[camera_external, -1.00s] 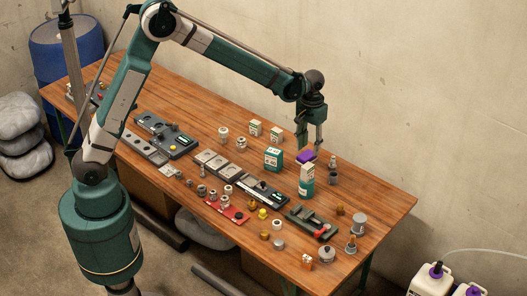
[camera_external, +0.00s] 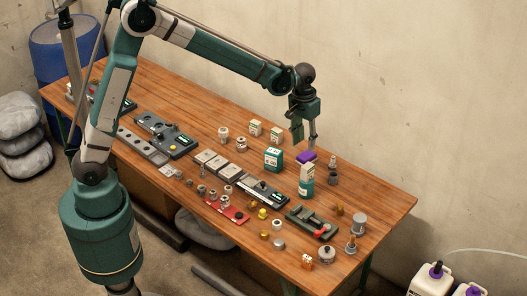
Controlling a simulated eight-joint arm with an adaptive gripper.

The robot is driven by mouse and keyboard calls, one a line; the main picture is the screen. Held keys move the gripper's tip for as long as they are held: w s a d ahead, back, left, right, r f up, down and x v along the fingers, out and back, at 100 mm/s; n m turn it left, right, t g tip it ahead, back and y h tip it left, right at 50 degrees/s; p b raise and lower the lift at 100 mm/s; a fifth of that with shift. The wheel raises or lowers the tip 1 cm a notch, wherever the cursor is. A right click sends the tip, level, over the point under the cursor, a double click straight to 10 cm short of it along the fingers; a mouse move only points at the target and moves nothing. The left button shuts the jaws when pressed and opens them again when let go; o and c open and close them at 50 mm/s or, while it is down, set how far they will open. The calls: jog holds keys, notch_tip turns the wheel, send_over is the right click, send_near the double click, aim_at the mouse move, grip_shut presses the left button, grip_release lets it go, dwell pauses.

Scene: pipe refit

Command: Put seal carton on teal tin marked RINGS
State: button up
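A small pale carton (camera_external: 307,171) with green marking, which looks like the seal carton, appears to stand upright on a teal tin (camera_external: 306,189) right of the table's middle. The lettering on both is too small to read. Another teal container (camera_external: 273,159) with a white label stands to their left.
Two small pale cartons (camera_external: 255,127) (camera_external: 276,134) stand behind. A grey-green fixture with a red part (camera_external: 312,224), a red tray (camera_external: 228,210) and several small metal and brass fittings crowd the front. Metal cylinders (camera_external: 359,223) stand at right. The table's back right is clear.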

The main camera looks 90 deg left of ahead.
jog(key=s+d+r+m+t, duration=0.3)
jog(key=s+d+r+m, duration=0.1)
jog(key=s+d+r, duration=1.1)
jog(key=s+d+m+t, duration=0.1)
jog(key=s+d+m, duration=0.1)
jog(key=s, duration=0.9)
jog(key=s+d+f+m+t, duration=0.1)
jog(key=s+d, duration=0.3)
jog(key=s, duration=0.8)
jog(key=shift+d+f+m+t, duration=0.25)
jog(key=shift+d+m+t, duration=0.15)
jog(key=shift+m+t, duration=0.3)
